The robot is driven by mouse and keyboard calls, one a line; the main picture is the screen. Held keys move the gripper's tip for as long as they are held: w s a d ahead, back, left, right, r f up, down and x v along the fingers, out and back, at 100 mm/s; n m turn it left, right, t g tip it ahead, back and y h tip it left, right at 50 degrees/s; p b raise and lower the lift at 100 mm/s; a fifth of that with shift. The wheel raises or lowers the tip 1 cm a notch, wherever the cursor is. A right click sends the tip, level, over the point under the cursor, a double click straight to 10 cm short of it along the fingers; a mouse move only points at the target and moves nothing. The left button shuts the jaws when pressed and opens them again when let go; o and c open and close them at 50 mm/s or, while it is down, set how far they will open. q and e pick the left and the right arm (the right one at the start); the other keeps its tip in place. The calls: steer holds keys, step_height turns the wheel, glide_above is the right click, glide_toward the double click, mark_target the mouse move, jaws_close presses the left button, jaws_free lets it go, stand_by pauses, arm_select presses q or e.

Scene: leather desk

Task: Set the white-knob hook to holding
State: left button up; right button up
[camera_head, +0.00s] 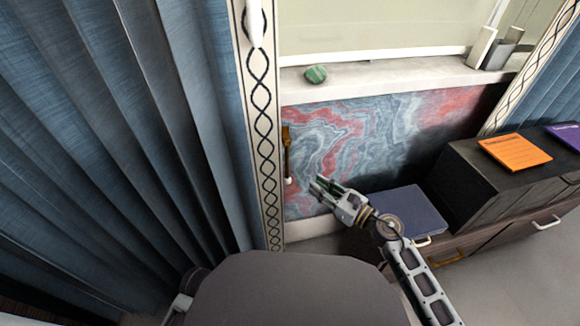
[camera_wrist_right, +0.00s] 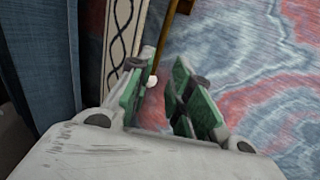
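The hook (camera_head: 287,152) is a narrow brass-brown bar hanging against the marbled wall panel, beside the patterned curtain border. Its white knob (camera_head: 288,181) is at the lower end. In the right wrist view the brass bar (camera_wrist_right: 166,35) runs down from the top edge, and the white knob (camera_wrist_right: 152,81) shows just beyond the gap between my fingers. My right gripper (camera_head: 323,187) is to the right of the knob in the head view. Its green-padded fingers (camera_wrist_right: 163,76) are apart with nothing between them; contact with the knob cannot be told. My left gripper is out of view.
A pale windowsill (camera_head: 400,75) with a green stone (camera_head: 316,74) is above. A blue box (camera_head: 405,212) and a dark cabinet (camera_head: 475,185) carrying an orange book (camera_head: 515,151) stand at the right. Blue curtains (camera_head: 130,130) fill the left.

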steer(key=shift+w+a, duration=0.15)
steer(key=b, duration=0.2)
glide_above(287, 177)
steer(key=shift+w, duration=0.3)
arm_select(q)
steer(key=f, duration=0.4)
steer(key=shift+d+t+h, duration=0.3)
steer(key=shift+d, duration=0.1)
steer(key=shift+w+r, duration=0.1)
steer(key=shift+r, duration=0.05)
arm_select(e)
jaws_close()
